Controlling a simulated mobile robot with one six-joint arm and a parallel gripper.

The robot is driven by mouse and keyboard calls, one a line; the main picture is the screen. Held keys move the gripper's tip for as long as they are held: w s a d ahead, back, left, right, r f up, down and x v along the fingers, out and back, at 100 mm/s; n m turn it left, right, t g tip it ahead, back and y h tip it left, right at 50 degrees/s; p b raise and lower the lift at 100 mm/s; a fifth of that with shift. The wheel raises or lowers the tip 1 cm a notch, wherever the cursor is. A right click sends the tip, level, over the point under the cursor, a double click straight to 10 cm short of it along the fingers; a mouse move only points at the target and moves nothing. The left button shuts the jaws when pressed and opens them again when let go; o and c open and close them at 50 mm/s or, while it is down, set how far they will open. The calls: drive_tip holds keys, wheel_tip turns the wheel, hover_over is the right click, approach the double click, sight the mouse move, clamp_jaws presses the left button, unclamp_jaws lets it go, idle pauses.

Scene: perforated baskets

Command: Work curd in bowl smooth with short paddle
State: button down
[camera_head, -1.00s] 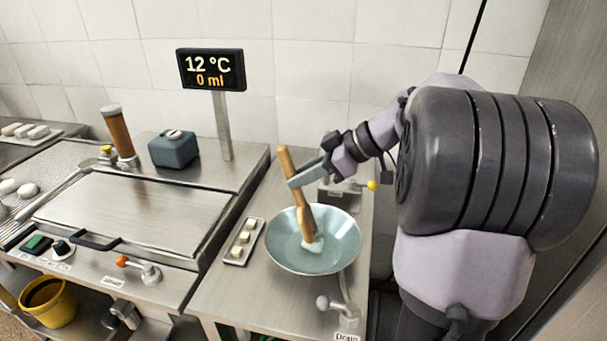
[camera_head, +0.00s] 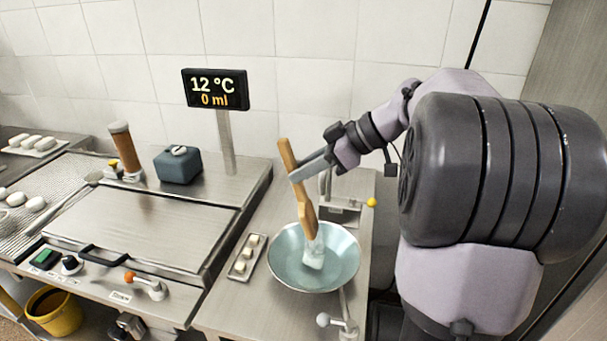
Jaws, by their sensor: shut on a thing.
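The light blue-green bowl (camera_head: 289,265) sits on the steel counter at the centre right. My gripper (camera_head: 297,176) is shut on the upper handle of the wooden short paddle (camera_head: 305,213), above the bowl. The paddle is tilted a little, its lower end over the bowl. Pale whitish curd (camera_head: 314,253) shows at the paddle's lower end, inside the bowl's outline. I cannot tell whether the curd clings to the paddle or rests on the bowl floor. The curd's far side is hidden.
A small tray (camera_head: 241,275) with white blocks lies left of the bowl. A drain valve (camera_head: 342,322) stands in front, and a small tap (camera_head: 345,204) behind. The display (camera_head: 215,89) on a post reads 12 °C, 0 ml. A closed steel lid (camera_head: 150,225) lies left.

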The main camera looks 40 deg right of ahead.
sight(305, 190)
drive_tip(key=shift+r+p, duration=0.4)
drive_tip(key=shift+r, duration=0.55)
drive_tip(key=shift+f, duration=0.1)
drive_tip(key=shift+f, duration=0.1)
drive_tip(key=f+b, duration=0.3)
drive_tip(key=f, duration=0.2)
drive_tip(key=f+b, duration=0.2)
drive_tip(key=shift+w+d+f+b, duration=0.2)
drive_tip(key=shift+w+d+b, duration=0.05)
drive_tip(key=shift+d+b, duration=0.15)
drive_tip(key=shift+f, duration=0.45)
drive_tip(key=shift+f, duration=0.2)
drive_tip(key=shift+d, duration=0.1)
